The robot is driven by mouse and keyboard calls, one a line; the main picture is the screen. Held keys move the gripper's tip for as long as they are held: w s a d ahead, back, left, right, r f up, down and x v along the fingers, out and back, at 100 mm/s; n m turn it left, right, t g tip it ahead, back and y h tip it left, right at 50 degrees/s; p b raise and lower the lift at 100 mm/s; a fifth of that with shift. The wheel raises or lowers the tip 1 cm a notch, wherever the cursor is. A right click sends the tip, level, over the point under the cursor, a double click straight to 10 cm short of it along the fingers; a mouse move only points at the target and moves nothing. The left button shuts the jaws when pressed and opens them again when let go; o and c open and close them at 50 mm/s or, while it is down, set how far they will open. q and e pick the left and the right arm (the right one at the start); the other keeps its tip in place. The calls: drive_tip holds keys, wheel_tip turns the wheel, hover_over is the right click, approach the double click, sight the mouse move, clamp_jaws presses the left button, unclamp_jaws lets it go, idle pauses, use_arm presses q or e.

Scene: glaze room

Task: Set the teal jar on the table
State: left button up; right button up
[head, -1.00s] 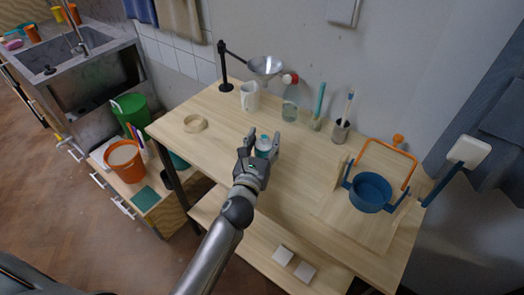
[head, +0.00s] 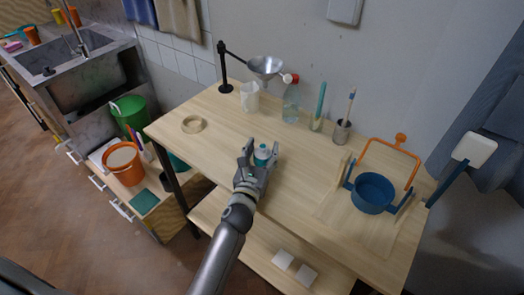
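The teal jar (head: 262,155) is small, with a pale top and teal body, and shows between the fingers of my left gripper (head: 262,149), over the front part of the wooden table (head: 225,130). The fingers stand on either side of the jar, and the gripper appears shut on it. The jar looks upright. Its lower part is hidden by the gripper, so I cannot tell whether it touches the table top. My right gripper is not in view.
A blue pot (head: 373,193) with an orange handle is at the right. The table around the jar is clear.

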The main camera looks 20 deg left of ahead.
use_arm(q)
drive_tip(key=shift+o, duration=1.1)
